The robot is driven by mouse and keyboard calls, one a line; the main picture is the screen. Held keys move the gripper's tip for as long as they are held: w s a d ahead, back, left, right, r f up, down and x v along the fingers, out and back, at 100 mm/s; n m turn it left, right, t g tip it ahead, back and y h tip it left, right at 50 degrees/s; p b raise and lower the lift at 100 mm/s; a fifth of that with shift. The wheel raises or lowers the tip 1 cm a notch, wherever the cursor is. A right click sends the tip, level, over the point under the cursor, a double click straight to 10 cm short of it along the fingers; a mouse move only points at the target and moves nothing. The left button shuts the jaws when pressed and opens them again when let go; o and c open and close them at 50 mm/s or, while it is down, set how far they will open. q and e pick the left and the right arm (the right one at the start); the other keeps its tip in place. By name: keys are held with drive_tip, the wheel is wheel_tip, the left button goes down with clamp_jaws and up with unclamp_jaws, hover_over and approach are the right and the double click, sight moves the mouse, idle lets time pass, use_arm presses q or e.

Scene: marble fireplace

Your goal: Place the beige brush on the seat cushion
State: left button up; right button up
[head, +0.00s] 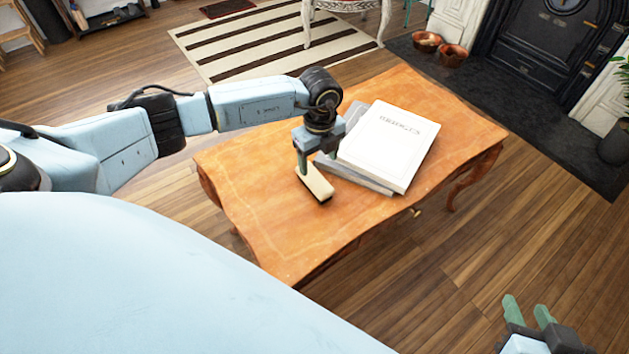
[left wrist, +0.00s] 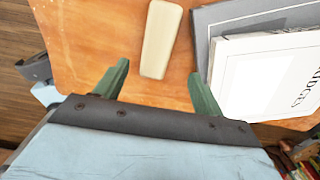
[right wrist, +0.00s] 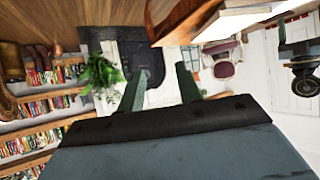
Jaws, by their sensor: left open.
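The beige brush (head: 316,184) lies on the wooden table, beside the books. In the left wrist view the brush (left wrist: 161,38) lies lengthwise, its near end between my fingertips. My left gripper (head: 318,158) is open above the brush's far end, and its fingers (left wrist: 158,75) stand apart on either side without visibly touching it. My right gripper (head: 527,308) is open and empty at the lower right, away from the table. A chair with a pinkish seat (right wrist: 222,69) shows small in the right wrist view. The seat cushion is not clearly visible in the head view.
A white book (head: 390,145) lies on grey books, close to the right of my left gripper. The table (head: 250,190) is bare at its left and front. Copper pots (head: 453,54) sit by the fireplace.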

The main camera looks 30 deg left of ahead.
sight(316, 180)
use_arm(q)
wheel_tip(316, 180, down, 3)
drive_tip(key=shift+f+b, duration=0.1)
drive_tip(key=shift+b, duration=0.45)
drive_tip(key=shift+f, duration=0.4)
drive_tip(key=f+b, duration=0.3)
drive_tip(key=f, duration=0.1)
drive_tip(key=shift+s+a, duration=0.2)
drive_tip(key=shift+s, duration=0.05)
drive_tip(key=shift+f, duration=0.3)
use_arm(e)
drive_tip(key=w+a+r+t+y, duration=0.1)
drive_tip(key=a+r+t+y, duration=0.2)
drive_tip(key=r+t, duration=0.8)
drive_tip(key=shift+a+r+t+y, duration=0.15)
drive_tip(key=shift+r+t+y, duration=0.35)
drive_tip(key=shift+r, duration=2.15)
use_arm(q)
drive_tip(key=c, duration=1.2)
drive_tip(key=shift+r, duration=0.1)
use_arm(e)
drive_tip(key=shift+w, duration=0.1)
